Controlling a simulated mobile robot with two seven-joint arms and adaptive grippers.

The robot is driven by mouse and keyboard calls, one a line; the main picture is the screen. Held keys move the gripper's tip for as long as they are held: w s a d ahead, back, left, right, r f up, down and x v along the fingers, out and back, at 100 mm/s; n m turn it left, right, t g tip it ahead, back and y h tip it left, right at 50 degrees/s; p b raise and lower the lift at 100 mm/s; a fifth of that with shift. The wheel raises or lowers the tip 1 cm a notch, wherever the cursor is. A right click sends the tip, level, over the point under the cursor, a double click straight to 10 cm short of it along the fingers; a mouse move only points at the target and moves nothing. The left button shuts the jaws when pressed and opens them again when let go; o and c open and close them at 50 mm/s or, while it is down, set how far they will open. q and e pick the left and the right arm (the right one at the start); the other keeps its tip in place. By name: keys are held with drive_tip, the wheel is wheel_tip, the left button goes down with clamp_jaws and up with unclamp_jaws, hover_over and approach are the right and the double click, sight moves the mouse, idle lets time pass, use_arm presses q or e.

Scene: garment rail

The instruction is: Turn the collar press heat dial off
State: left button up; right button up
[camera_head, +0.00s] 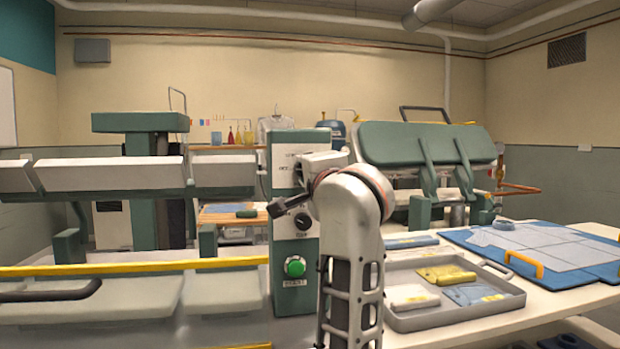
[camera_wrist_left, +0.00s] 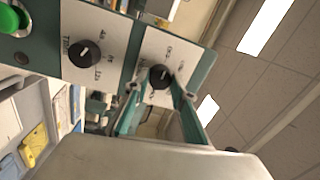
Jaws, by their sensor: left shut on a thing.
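The collar press control box (camera_head: 284,141) is a green upright housing with white dial panels. Its upper dial (camera_wrist_left: 159,77) is a black knob with a white mark, on a panel with small labels I cannot read. My left gripper (camera_wrist_left: 157,86) is shut on this upper dial, with one teal finger on each side. In the head view my forearm and wrist hide most of that dial and the fingers. A lower black dial (camera_head: 302,222), also in the wrist view (camera_wrist_left: 83,53), has time-like lettering beside it. My right gripper is not in view.
A green button (camera_head: 295,266) sits below the lower dial. Press arms and a yellow bar (camera_head: 130,267) stand left. At right, a grey tray (camera_head: 450,314) holds folded pieces on a table, with a blue board (camera_head: 590,262) behind it. Another green press (camera_head: 425,143) stands behind.

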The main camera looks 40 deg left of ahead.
use_arm(q)
drive_tip(key=shift+f+n, duration=0.2)
drive_tip(key=shift+n, duration=0.1)
drive_tip(key=shift+r, duration=0.1)
drive_tip(key=o, duration=1.1)
drive_tip(key=shift+r, duration=0.1)
